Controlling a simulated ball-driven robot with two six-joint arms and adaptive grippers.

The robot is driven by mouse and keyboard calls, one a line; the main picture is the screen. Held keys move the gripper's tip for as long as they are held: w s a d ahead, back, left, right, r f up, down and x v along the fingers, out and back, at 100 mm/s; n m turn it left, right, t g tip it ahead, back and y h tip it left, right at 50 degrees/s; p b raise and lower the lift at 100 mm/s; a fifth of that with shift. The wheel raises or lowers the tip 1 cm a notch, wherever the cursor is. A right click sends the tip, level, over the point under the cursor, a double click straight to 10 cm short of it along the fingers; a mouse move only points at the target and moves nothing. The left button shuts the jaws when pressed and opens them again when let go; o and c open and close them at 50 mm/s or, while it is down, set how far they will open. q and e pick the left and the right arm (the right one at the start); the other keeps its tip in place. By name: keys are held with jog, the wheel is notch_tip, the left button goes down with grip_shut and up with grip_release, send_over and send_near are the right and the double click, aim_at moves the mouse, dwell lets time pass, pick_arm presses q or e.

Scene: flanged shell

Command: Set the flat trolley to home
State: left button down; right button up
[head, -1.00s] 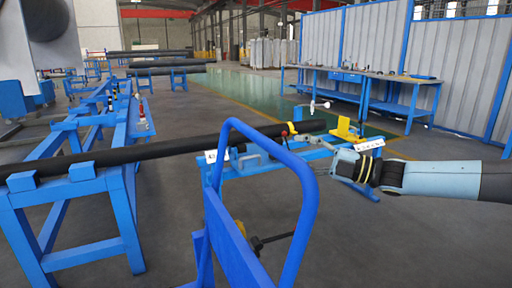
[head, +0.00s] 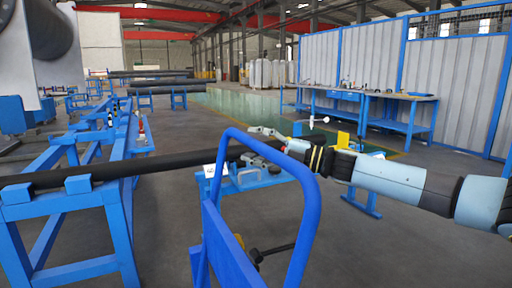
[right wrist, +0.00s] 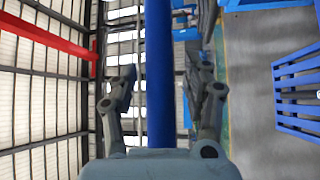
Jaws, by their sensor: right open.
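The flat trolley (head: 232,262) stands in the near foreground of the head view, with its tall blue tube handle (head: 309,215) and a blue panel showing. Its deck and wheels are mostly out of frame. My right gripper (head: 257,143) comes in from the right at the upper part of the handle, its fingers open. In the right wrist view, the blue handle bar (right wrist: 159,85) runs between the two spread fingers of that gripper (right wrist: 165,82). I cannot tell whether they touch it. No home mark can be made out. My left gripper is out of view.
A long black pipe (head: 150,163) lies on blue trestles (head: 100,205) at left and passes behind the handle. A blue stand (head: 240,182) with fittings is just behind the trolley. Workbenches (head: 365,97) line the back right. Grey floor (head: 420,240) is clear at right.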

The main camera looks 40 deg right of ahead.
grip_shut()
jog(key=shift+a, duration=0.15)
dwell(0.4)
jog(key=shift+a, duration=0.25)
jog(key=w+a+p, duration=0.3)
jog(key=a+p, duration=0.1)
jog(key=a, duration=0.8)
jog(key=w+a+p, duration=0.4)
jog(key=a, duration=0.9)
jog(key=shift+a+f, duration=0.2)
jog(key=shift+a, duration=0.1)
